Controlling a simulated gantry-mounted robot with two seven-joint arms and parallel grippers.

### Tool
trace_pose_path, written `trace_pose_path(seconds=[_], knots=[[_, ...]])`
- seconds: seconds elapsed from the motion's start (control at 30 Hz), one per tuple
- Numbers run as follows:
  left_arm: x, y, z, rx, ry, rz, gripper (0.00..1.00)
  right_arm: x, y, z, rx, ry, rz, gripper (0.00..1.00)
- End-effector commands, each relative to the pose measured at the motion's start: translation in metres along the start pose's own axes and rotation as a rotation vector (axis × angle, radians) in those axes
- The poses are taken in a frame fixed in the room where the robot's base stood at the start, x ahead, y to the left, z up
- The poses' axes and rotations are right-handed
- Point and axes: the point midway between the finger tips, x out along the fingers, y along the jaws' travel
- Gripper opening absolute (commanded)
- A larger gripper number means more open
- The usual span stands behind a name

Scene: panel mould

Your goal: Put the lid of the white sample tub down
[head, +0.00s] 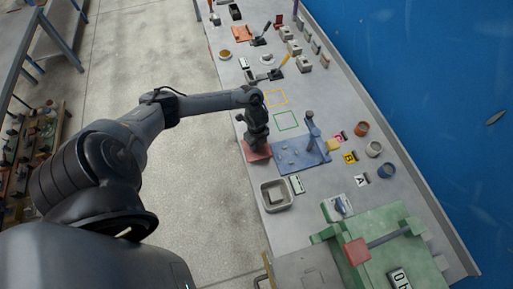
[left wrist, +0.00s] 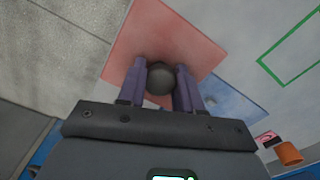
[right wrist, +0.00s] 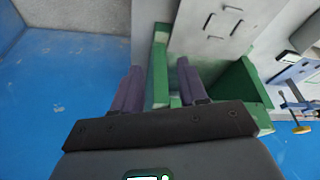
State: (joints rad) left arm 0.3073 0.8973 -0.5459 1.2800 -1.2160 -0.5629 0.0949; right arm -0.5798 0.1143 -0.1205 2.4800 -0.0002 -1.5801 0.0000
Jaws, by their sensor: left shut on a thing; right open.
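My left gripper (head: 258,143) is low over the red square mat (head: 264,153) beside the blue board. In the left wrist view its fingers (left wrist: 160,85) are shut on a round dark grey thing (left wrist: 160,76), which I take to be the lid or its knob. The red mat (left wrist: 140,38) is right behind it; I cannot tell whether they touch. A small white round vessel (head: 267,60) at the far end may be the white tub; I cannot tell for sure. My right gripper (right wrist: 160,90) is open, with a green bar (right wrist: 159,65) showing beyond its fingers.
The blue board (head: 300,155) with an upright post lies right of the red mat. A grey tray (head: 276,195) is nearer. Several cups, including an orange one (head: 361,129), stand at the right. A green fixture (head: 390,245) fills the near end.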

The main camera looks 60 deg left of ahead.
Motion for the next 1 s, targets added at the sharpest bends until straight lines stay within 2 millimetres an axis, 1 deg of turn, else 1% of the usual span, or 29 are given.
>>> trace_pose_path(seconds=[0.1, 0.2, 0.3, 0.6, 0.73, 0.77, 0.9, 1.0], knots=[[0.016, 0.001, -0.001, -0.001, 0.000, 0.004, 0.05, 0.001, 0.000, 0.000, 0.000, 0.000, 0.000, 0.43], [0.028, 0.001, -0.001, -0.002, 0.000, 0.003, 0.05, 0.001, 0.000, 0.001, 0.000, 0.000, 0.000, 0.43], [0.035, 0.001, -0.001, -0.001, 0.000, 0.002, 0.05, 0.001, 0.000, 0.001, -0.001, 0.000, 0.001, 0.43], [0.036, 0.000, -0.001, 0.001, 0.000, 0.001, 0.05, 0.002, 0.002, 0.001, -0.009, -0.002, 0.007, 0.43], [0.040, 0.000, -0.001, 0.000, 0.000, 0.001, 0.05, 0.005, 0.002, 0.002, -0.009, -0.002, 0.008, 0.43], [0.039, 0.000, -0.001, 0.000, 0.000, 0.001, 0.38, 0.004, 0.002, 0.002, -0.009, -0.002, 0.008, 0.43], [0.039, 0.000, -0.001, 0.000, 0.000, 0.001, 0.59, 0.004, 0.002, 0.002, -0.009, -0.002, 0.007, 0.43], [0.039, 0.001, -0.001, 0.000, 0.000, 0.001, 0.60, 0.004, 0.002, 0.002, -0.008, -0.002, 0.007, 0.43]])
